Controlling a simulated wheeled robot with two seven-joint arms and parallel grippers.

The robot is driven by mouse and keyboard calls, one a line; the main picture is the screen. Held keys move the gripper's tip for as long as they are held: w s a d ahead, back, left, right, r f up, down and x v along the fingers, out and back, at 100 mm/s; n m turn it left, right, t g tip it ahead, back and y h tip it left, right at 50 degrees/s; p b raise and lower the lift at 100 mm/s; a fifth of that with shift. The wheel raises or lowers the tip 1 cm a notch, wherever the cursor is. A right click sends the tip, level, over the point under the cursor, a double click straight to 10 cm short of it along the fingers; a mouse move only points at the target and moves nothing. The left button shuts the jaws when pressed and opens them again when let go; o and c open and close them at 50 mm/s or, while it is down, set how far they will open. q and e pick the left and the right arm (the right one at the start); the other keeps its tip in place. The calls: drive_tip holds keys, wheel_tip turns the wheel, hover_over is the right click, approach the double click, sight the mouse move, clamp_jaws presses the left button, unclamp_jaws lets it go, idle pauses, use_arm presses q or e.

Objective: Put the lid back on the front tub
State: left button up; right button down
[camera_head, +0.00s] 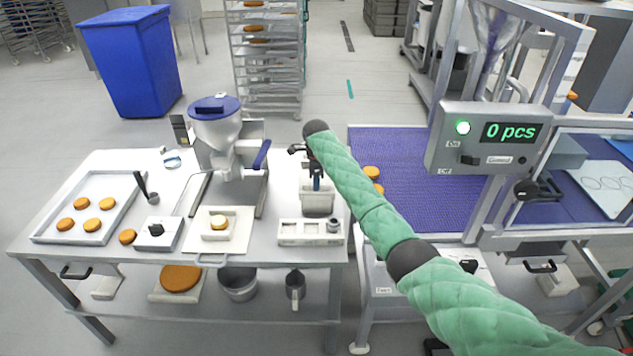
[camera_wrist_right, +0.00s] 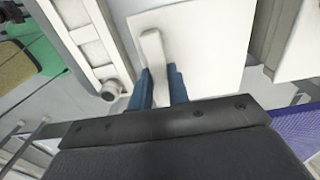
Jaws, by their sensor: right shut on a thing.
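My right gripper (camera_head: 317,184) is at the right end of the steel table, just above a pale tub (camera_head: 318,203). In the right wrist view its two blue fingers (camera_wrist_right: 161,88) are shut on the upright handle (camera_wrist_right: 153,55) of a flat white lid (camera_wrist_right: 208,38). The lid fills the middle of that view and hides what is under it. Whether it touches the tub's rim or hangs above it I cannot tell. My forearm and gripper partly cover the tub area in the head view. My left gripper is not in view.
A pale holder with small fittings (camera_head: 311,233) stands in front of the tub. A hopper machine (camera_head: 217,130) stands to the left. A tray of orange-brown rounds (camera_head: 112,183) lies at far left. A purple conveyor belt (camera_head: 415,205) and counter display (camera_head: 490,137) are to the right.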

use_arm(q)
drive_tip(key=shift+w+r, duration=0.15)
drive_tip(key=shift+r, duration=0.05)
use_arm(e)
drive_tip(key=shift+f, duration=0.1)
drive_tip(key=c, duration=0.8)
unclamp_jaws()
drive_tip(key=shift+o, duration=0.2)
drive_tip(key=shift+r+p, duration=1.1)
drive_tip(key=shift+p, duration=0.2)
drive_tip(key=shift+r+p, duration=1.2)
drive_tip(key=shift+r, duration=0.05)
drive_tip(key=shift+r+p, duration=1.1)
drive_tip(key=shift+r, duration=0.05)
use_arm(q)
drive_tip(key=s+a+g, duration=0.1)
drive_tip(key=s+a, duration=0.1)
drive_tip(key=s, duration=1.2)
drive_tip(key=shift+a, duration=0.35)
